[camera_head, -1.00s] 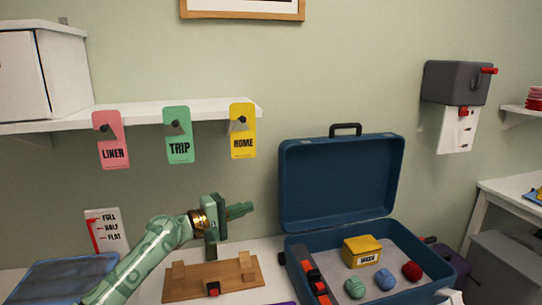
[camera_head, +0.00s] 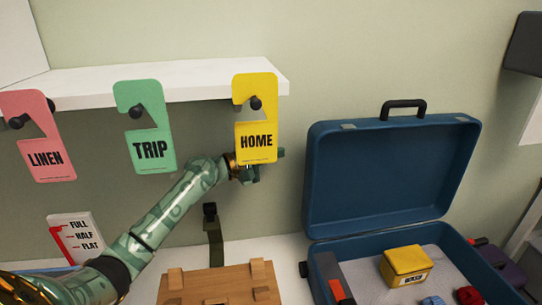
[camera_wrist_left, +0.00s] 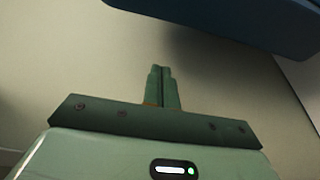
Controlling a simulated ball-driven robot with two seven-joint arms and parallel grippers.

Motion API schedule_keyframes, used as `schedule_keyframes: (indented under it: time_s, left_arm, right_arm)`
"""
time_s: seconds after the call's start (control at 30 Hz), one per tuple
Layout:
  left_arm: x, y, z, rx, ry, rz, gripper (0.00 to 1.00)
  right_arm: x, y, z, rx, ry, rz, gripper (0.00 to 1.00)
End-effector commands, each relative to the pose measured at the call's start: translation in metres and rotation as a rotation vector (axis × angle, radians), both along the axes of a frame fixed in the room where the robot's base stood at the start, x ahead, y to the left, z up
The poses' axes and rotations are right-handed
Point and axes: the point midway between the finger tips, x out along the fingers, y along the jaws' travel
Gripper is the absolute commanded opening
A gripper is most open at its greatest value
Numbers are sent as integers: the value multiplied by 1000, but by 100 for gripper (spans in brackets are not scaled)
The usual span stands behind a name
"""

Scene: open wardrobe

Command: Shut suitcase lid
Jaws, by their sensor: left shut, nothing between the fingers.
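The blue suitcase stands open in the head view. Its lid (camera_head: 385,180) is raised almost upright at the back, with a black handle (camera_head: 403,107) on its top edge. The suitcase base (camera_head: 385,237) runs off the bottom of the picture. My left gripper (camera_head: 268,168) is left of the lid, at mid-lid height, partly hidden by the yellow HOME tag. In the left wrist view its fingers (camera_wrist_left: 162,76) are shut and empty, and a dark blue edge (camera_wrist_left: 255,22), probably the lid, shows at top. They look apart. My right gripper is not in view.
The yellow HOME tag (camera_head: 256,140), green TRIP tag (camera_head: 149,148) and pink LINEN tag (camera_head: 45,157) hang from a white shelf (camera_head: 180,83). A yellow box (camera_head: 405,262) and a red ball (camera_head: 468,296) lie in the base. A wooden rack (camera_head: 220,285) stands left of it.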

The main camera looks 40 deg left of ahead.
Motion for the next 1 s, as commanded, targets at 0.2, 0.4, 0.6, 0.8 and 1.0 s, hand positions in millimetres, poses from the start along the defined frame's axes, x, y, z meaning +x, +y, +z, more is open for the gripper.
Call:
schedule_keyframes:
  time_s: [0.2,0.4,0.6,0.8,1.0]
  left_arm:
    - [44,-21,-2,-3,-1,0,0]
    - [42,-42,3,3,0,-2,0]
    - [30,-54,1,2,0,-1,0]
    - [28,-56,-1,0,1,-1,0]
    - [28,-56,-1,1,0,-1,0]
  right_arm:
    - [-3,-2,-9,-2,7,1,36]
    - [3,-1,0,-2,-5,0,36]
    - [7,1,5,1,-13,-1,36]
    - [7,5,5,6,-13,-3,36]
    - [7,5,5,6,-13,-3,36]
